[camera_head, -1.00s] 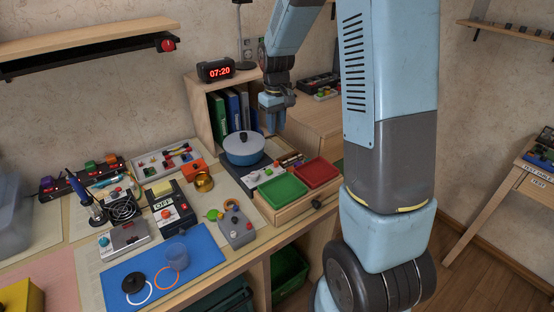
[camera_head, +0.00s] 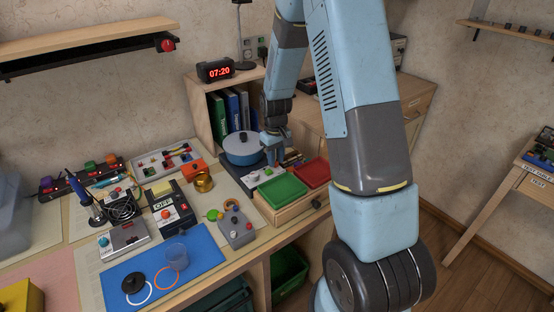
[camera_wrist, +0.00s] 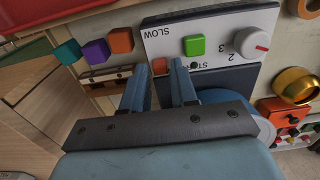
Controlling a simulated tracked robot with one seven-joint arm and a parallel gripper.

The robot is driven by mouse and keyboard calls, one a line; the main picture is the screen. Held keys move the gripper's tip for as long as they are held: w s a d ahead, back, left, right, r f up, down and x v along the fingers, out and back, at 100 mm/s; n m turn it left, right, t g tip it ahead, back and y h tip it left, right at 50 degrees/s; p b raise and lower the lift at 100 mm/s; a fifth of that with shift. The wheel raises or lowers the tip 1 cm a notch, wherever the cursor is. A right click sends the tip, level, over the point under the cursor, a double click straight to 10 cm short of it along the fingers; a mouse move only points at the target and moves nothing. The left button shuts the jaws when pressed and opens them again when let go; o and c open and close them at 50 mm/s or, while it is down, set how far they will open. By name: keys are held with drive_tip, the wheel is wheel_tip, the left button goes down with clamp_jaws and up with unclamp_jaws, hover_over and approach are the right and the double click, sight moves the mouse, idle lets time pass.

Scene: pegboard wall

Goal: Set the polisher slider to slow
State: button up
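The polisher looks to be the unit with the blue pot (camera_head: 243,150) and a pale control panel (camera_head: 262,176). In the wrist view the panel (camera_wrist: 215,25) appears upside down, with the word SLOW near its left part. A green square slider cap (camera_wrist: 194,45) sits right of and below that word. A white knob (camera_wrist: 251,43) with a red mark and the numbers 2 and 3 is further right. My gripper (camera_head: 273,152) is over the panel's far edge, beside the pot. In the wrist view its two fingers (camera_wrist: 160,66) are apart with nothing held; an orange patch shows between the tips.
A gold cup (camera_wrist: 295,85) is on the panel's other side. A shelf with binders (camera_head: 233,105) stands behind.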

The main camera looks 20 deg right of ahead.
drive_tip(key=shift+f, duration=0.4)
clamp_jaws()
idle(0.4)
